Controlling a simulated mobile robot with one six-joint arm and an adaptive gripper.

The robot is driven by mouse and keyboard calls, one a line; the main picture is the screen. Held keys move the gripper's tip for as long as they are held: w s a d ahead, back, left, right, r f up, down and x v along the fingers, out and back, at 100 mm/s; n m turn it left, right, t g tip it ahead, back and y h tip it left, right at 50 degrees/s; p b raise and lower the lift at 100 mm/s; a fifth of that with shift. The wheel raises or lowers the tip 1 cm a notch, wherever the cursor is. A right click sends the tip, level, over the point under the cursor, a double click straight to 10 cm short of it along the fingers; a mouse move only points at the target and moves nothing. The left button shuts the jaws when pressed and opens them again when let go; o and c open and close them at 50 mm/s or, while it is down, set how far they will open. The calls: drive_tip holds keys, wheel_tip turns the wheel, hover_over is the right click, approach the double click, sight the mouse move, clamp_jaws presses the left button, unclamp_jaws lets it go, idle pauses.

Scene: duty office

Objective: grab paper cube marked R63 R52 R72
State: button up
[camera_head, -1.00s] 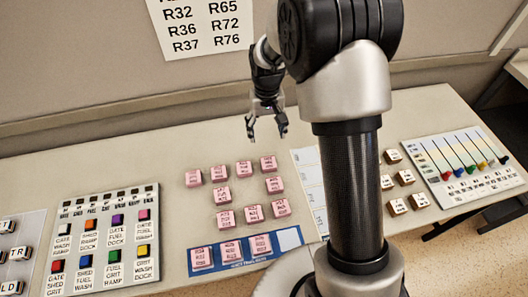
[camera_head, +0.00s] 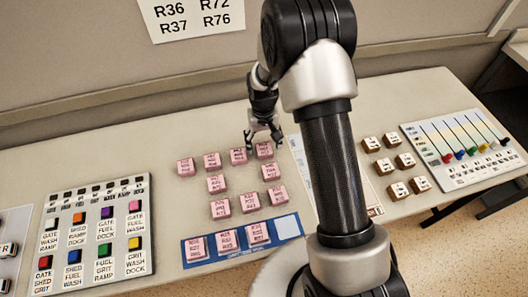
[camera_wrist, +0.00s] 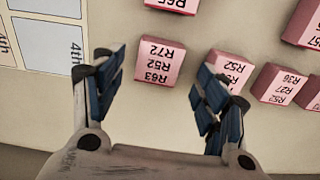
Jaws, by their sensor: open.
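The pink paper cube marked R63 R52 R72 (camera_wrist: 158,62) shows upside down in the wrist view, between and just ahead of my fingertips. In the head view it appears to be the right end cube of the back row (camera_head: 264,151), just below my gripper (camera_head: 265,142). In the wrist view my gripper (camera_wrist: 163,70) is open and empty, with one finger on each side of the cube. The right finger is close to a neighbouring pink cube marked R52 (camera_wrist: 230,67), partly hidden by that finger. I cannot tell how high the fingertips are above the desk.
Several other pink cubes (camera_head: 217,183) stand around on the desk. A blue tray (camera_head: 288,228) at the front holds three pink cubes, with a pale bare slot at right. A button panel (camera_head: 143,215) lies left; brown-sided cubes (camera_head: 405,160) and a slider panel (camera_head: 446,160) lie right.

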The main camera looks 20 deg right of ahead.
sight(264, 148)
wheel_tip(264, 148, down, 3)
drive_tip(key=shift+d+f+b, duration=0.1)
drive_tip(key=shift+b, duration=0.3)
drive_tip(key=c, duration=1.1)
drive_tip(key=shift+c, duration=0.2)
wheel_tip(264, 148, up, 20)
drive_tip(key=p, duration=0.5)
drive_tip(key=shift+p, duration=0.35)
